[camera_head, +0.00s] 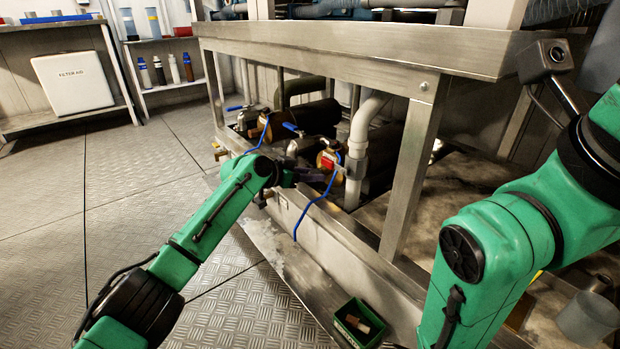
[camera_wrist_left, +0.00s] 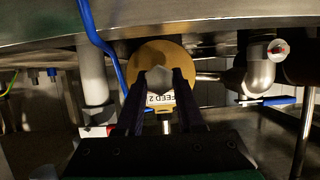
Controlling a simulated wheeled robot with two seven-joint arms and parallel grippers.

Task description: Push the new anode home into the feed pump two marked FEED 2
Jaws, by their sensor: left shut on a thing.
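My left gripper (camera_wrist_left: 158,88) is shut on a pale grey piece (camera_wrist_left: 158,76), which looks like the new anode. The piece sits between the fingertips, in front of the round brass face (camera_wrist_left: 140,56) of the feed pump. A white label reading FEED 2 (camera_wrist_left: 168,98) shows just below it, partly behind the fingers. I cannot tell how deep the piece is in the pump.
A blue cable (camera_head: 318,198) hangs beside a white pipe (camera_head: 358,140) just right of the gripper. A second pump (camera_head: 264,124) stands farther left. A steel leg (camera_head: 408,165) and the bench rail bound the space. A green bin (camera_head: 345,335) holding small pieces sits below.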

